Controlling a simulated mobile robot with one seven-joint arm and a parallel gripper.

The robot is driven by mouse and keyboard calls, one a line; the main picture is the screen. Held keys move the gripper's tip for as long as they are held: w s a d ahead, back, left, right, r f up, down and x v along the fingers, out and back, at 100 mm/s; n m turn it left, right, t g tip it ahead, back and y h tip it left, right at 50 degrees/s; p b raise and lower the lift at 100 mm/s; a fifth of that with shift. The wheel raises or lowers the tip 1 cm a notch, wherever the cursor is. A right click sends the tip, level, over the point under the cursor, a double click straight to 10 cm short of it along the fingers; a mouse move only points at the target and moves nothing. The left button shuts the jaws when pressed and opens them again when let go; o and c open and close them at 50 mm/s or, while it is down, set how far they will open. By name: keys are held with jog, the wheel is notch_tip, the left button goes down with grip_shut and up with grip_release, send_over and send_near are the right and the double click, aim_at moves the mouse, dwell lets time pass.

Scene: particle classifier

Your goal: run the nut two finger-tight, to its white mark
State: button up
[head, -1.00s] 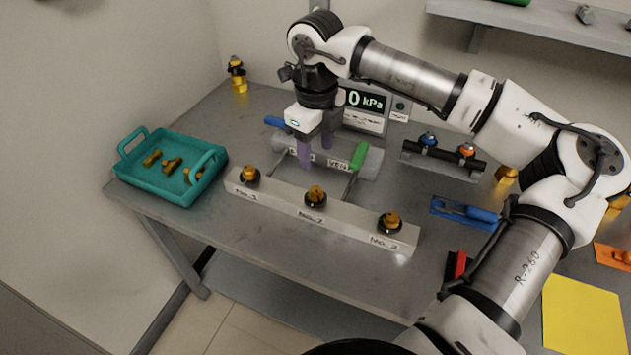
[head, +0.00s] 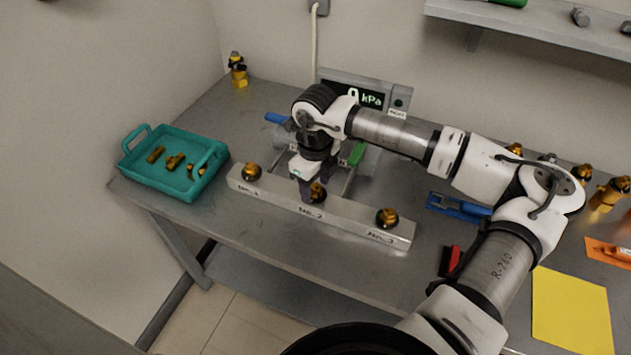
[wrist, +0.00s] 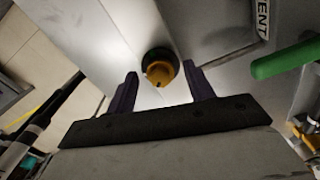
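Nut two (head: 318,192) is a brass-coloured nut on a dark round base, at the middle place of the pale block (head: 345,221), beside the No. 2 label. It also shows in the wrist view (wrist: 159,72). My gripper (head: 312,190) is low over the block at nut two, pointing down. In the wrist view my gripper (wrist: 161,77) is open, with one dark finger on either side of the nut and visible gaps. It holds nothing. I cannot make out the white mark, and a finger partly hides the nut in the head view.
Nut one (head: 252,171) and nut three (head: 387,217) sit on the same block. A green handle (wrist: 284,59) by the VENT label lies to the right in the wrist view. A teal tray (head: 158,187) with brass parts stands left. A gauge (head: 365,94) stands behind, showing 0 kPa.

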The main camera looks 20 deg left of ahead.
jog(key=c, duration=0.9)
jog(key=shift+c, duration=0.2)
jog(key=shift+f+b, duration=0.15)
jog(key=shift+b, duration=0.45)
jog(key=shift+f+m+b, duration=0.15)
jog(key=shift+m+b, duration=0.65)
jog(key=shift+b, duration=0.25)
jog(key=m+b, duration=0.2)
jog(key=b, duration=0.1)
jog(key=shift+b, duration=0.35)
jog(key=m+b, duration=0.3)
jog(key=shift+b, duration=0.35)
jog(key=shift+r+m+b, duration=0.25)
jog(key=shift+m+b, duration=0.65)
jog(key=shift+m, duration=0.2)
jog(key=shift+r, duration=0.1)
jog(key=shift+w, duration=0.1)
